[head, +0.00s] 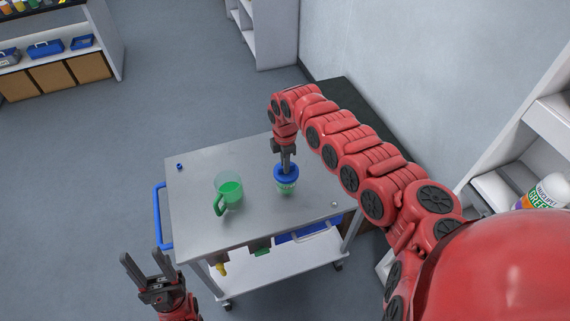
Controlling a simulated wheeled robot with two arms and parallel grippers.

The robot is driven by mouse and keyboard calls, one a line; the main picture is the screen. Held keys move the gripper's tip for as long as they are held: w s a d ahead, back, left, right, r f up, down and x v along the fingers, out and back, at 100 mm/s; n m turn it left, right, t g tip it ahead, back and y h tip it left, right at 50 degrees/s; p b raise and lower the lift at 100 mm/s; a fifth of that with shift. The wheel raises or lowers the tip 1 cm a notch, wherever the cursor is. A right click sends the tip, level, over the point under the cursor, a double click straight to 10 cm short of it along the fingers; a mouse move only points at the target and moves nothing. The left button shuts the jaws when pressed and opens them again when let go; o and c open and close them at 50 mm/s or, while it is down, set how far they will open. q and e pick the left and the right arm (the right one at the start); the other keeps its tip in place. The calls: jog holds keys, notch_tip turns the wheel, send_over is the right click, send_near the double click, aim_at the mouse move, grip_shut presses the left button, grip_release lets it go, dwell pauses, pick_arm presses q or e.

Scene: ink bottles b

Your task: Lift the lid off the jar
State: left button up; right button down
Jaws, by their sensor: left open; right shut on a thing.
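A jar (287,189) with a greenish, label-like body stands on the grey metal cart top (200,165). Its blue lid (281,177) is at the top of the jar; I cannot tell whether any gap lies between them. My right gripper (286,165) comes down from above and is shut on the blue lid, its fingers hiding part of it. My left gripper (138,266) is open and empty, off the cart's front left corner, well away from the jar.
A clear green-handled jug (228,191) with green liquid stands left of the jar. A small blue piece (180,166) lies at the cart's left and a small round item (334,204) at its right. A blue cart handle (162,216) is on the left side.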

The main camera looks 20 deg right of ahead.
jog(key=shift+r+p, duration=0.3)
jog(key=shift+r, duration=0.3)
jog(key=shift+r+p, duration=1.25)
jog(key=shift+r, duration=0.8)
jog(key=shift+f, duration=0.1)
